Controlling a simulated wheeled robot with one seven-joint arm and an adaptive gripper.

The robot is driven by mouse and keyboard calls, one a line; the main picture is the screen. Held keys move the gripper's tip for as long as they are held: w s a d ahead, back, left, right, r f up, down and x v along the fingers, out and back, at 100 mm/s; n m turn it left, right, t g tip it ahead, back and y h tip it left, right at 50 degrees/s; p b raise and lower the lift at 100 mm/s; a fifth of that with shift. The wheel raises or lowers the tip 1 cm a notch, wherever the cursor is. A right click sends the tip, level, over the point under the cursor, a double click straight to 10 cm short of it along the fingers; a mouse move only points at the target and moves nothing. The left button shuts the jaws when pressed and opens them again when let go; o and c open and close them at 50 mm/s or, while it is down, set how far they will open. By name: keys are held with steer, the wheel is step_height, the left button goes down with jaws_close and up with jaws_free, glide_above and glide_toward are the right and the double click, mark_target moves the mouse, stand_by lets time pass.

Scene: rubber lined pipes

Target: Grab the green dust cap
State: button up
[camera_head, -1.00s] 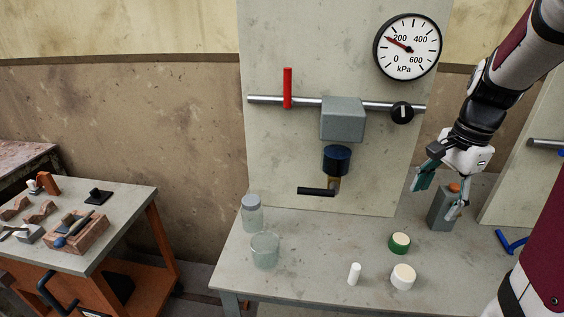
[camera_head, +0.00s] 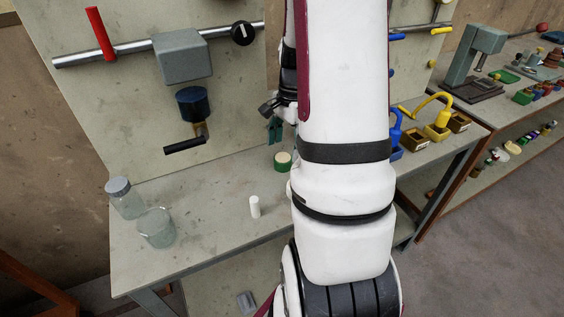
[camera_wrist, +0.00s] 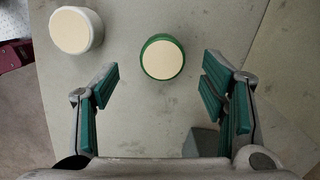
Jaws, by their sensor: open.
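The green dust cap (camera_head: 282,161) is a short round piece with a cream top and green side. It sits on the grey bench (camera_head: 215,232), just left of my arm in the head view. In the wrist view the green dust cap (camera_wrist: 162,58) lies ahead of my gripper (camera_wrist: 160,82), roughly midway between the open fingers' lines, and nothing is between the fingers. The green-padded fingers are spread apart. In the head view my gripper (camera_head: 275,128) is mostly hidden behind my arm, with one finger showing above the cap.
A white cap (camera_wrist: 76,31) with a cream top stands left of the green one. A white cylinder (camera_head: 255,207), glass jar (camera_head: 125,197) and beaker (camera_head: 156,228) stand on the bench. A grey block (camera_wrist: 201,142) is near the right finger. The pipe panel (camera_head: 125,105) rises behind.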

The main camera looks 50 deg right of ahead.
mark_target(283, 158)
steer(key=f, duration=0.4)
steer(key=shift+w+a+f, duration=0.25)
steer(key=shift+a+f, duration=0.05)
steer(key=shift+f, duration=0.1)
steer(key=c, duration=1.3)
